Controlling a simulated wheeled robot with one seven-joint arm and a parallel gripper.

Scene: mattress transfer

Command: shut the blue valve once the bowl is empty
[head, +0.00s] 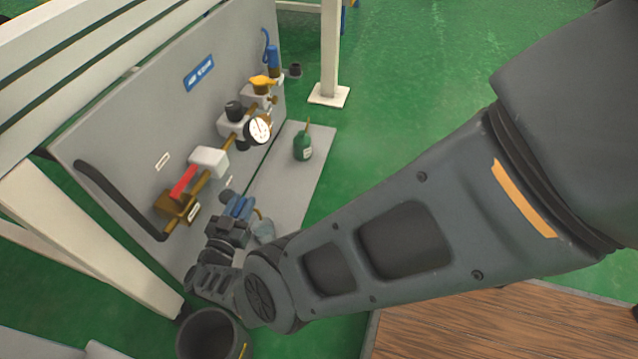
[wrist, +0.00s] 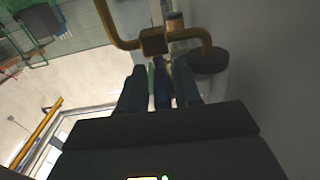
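My gripper (head: 240,206) reaches down at the lower part of the grey panel, below the brass pipe and above the base plate. Blue parts show at its tip; I cannot tell whether they are fingers or the blue valve. A pale, bluish cup-like shape (head: 263,230), possibly the bowl, shows just beside the gripper, partly hidden by my arm; its contents cannot be seen. In the wrist view my two dark fingers (wrist: 159,85) point at a brass fitting (wrist: 153,41). Narrow pale and blue strips show between them; a firm hold cannot be made out.
The panel (head: 120,135) carries a red lever (head: 183,182), a round gauge (head: 257,129), a yellow handle (head: 262,82) and a blue part with hose (head: 273,57). A green bottle (head: 303,147) stands on the base plate (head: 315,165). A dark bucket (head: 208,335) stands at the front.

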